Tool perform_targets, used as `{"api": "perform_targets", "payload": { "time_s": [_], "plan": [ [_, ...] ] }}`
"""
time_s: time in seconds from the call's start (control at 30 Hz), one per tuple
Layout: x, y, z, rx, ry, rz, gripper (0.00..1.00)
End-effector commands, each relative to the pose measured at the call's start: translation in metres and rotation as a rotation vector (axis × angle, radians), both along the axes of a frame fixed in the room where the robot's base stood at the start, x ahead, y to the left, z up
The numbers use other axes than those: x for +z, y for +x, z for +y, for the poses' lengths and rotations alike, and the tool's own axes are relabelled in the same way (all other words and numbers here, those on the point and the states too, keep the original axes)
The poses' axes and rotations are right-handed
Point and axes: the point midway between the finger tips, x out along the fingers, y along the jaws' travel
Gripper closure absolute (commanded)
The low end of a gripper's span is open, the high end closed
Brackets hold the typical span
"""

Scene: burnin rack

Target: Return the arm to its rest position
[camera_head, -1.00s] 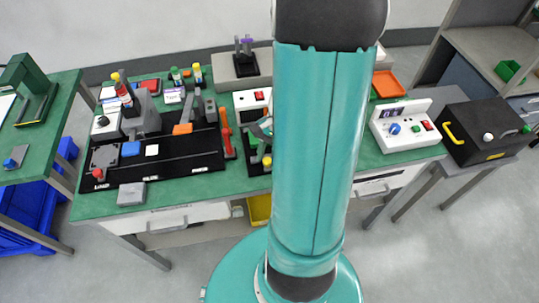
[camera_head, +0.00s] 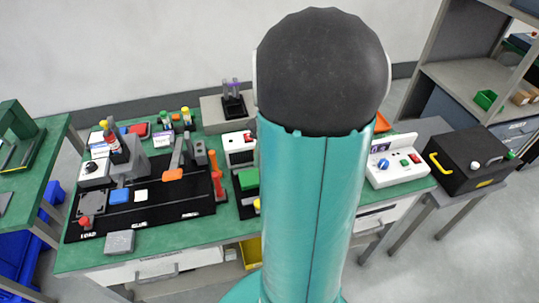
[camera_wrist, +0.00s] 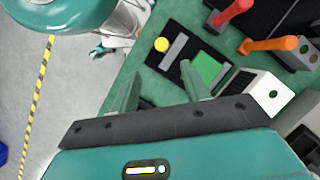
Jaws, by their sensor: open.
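My gripper (camera_wrist: 160,95) shows in the wrist view, with its two fingers apart and nothing between them. It is above the green bench top, near a black board that carries a green block (camera_wrist: 207,68), a grey bar and a yellow knob (camera_wrist: 161,44). In the head view my teal arm stands upright in front of the bench and hides its middle right part. My gripper itself is not visible in the head view.
The green bench (camera_head: 170,245) holds a black fixture board (camera_head: 165,205), a red lever (camera_head: 216,175), a white box with a red switch (camera_head: 239,149) and a white control panel (camera_head: 397,170). A black box with a yellow handle (camera_head: 468,160) stands at right. Shelves (camera_head: 470,75) stand behind it.

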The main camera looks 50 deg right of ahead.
Motion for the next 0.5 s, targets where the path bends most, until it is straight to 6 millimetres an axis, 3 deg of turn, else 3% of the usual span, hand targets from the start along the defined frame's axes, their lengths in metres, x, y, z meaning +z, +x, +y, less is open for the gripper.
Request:
{"api": "perform_targets", "payload": {
  "time_s": [0.2, 0.5],
  "plan": [
    [0.016, 0.002, -0.007, 0.0, 0.0, 0.0, 0.53],
    [0.017, 0.002, -0.007, -0.001, 0.001, 0.001, 0.53]
  ]
}}
